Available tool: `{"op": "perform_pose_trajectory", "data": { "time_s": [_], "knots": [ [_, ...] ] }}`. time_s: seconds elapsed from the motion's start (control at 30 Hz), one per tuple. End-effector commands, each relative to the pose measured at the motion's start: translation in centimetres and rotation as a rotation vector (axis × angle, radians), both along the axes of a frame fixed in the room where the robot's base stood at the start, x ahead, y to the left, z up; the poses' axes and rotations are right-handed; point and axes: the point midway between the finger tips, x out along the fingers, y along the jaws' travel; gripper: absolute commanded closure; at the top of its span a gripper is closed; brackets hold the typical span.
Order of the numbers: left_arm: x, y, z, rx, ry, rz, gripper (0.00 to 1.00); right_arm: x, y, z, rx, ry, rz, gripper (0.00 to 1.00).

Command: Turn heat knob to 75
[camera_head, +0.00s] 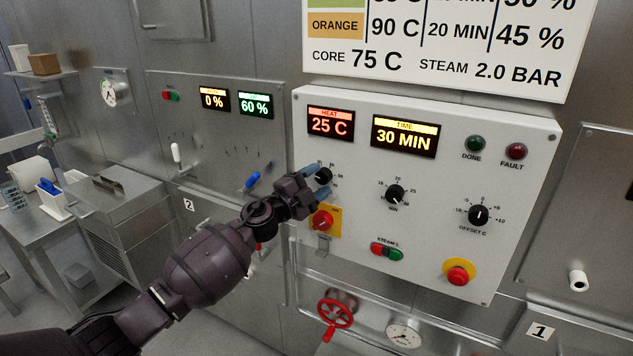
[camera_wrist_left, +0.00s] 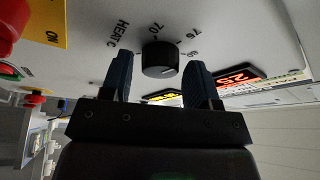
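The black heat knob (camera_head: 324,176) sits on the white control panel (camera_head: 440,125), below the red heat display (camera_head: 331,122), which reads 25 C. The knob (camera_wrist_left: 160,58) also shows in the left wrist view, with HEAT C and numbers such as 70 printed around it. My left gripper (camera_head: 312,176) is at the knob in the head view. In the left wrist view its two blue-grey fingers (camera_wrist_left: 158,80) are spread apart, one on each side of the knob, with visible gaps. My right gripper is not in view.
A red switch on a yellow plate (camera_head: 322,220) lies just below the knob. The time knob (camera_head: 395,194) and offset knob (camera_head: 479,214) are to the right. A red emergency button (camera_head: 458,273) sticks out lower right. A red valve wheel (camera_head: 335,313) is below the panel.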

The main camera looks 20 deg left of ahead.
Motion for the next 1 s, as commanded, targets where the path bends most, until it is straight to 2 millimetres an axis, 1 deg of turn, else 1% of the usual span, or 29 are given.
{"op": "perform_pose_trajectory", "data": {
  "time_s": [0.33, 0.47, 0.57, 0.8, 1.0],
  "knots": [
    [-0.1, 0.1, 0.0, -0.001, 0.001, 0.0, 0.36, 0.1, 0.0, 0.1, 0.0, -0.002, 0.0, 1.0],
    [-0.8, 0.6, -0.2, 0.0, 0.0, 0.0, 0.36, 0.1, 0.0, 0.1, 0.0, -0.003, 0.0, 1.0],
    [-2.1, 1.3, -0.6, 0.002, 0.001, -0.001, 0.36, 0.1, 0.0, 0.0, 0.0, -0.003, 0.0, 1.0],
    [-5.8, 3.6, -1.5, 0.001, 0.001, 0.001, 0.36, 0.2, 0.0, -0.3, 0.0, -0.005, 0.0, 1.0],
    [-8.0, 5.0, -2.0, 0.0, 0.0, 0.0, 0.36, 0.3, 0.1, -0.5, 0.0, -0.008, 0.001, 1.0]
  ]
}}
